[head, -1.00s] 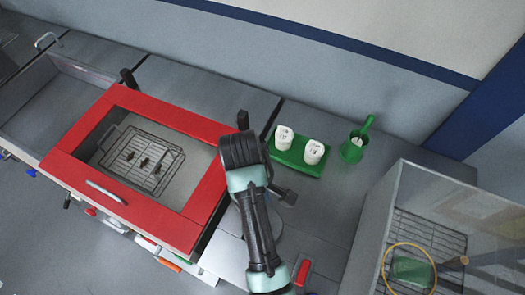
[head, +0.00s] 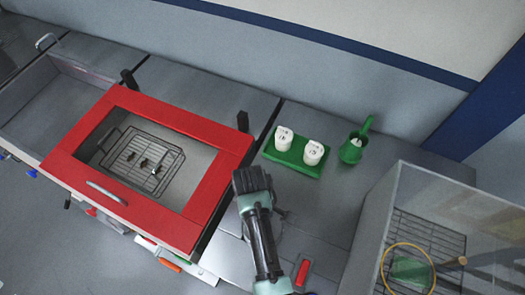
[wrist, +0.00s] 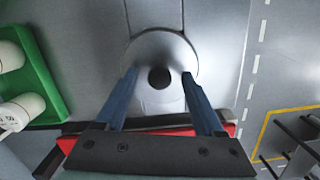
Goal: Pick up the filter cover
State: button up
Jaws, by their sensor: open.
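The filter cover appears as a round, pale metal disc (wrist: 160,45) with a dark central knob (wrist: 159,78), lying flat on the grey worktop in the wrist view. In the head view my arm hides most of it. My gripper (wrist: 159,74) is open. Its two blue fingers stand on either side of the knob in the picture, apart from it, with nothing held. I cannot tell how far above the disc the fingertips are.
A green tray (head: 290,160) with two white cylinders (head: 313,152) stands beyond, beside a green cup (head: 352,150). A red-framed basin (head: 215,205) with a wire rack lies left. A clear-walled bin (head: 400,190) stands right. A red-handled item (head: 303,272) lies near the front.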

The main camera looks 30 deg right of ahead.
grip_shut()
dwell(0.3)
jog(key=shift+r, duration=0.1)
dwell(1.0)
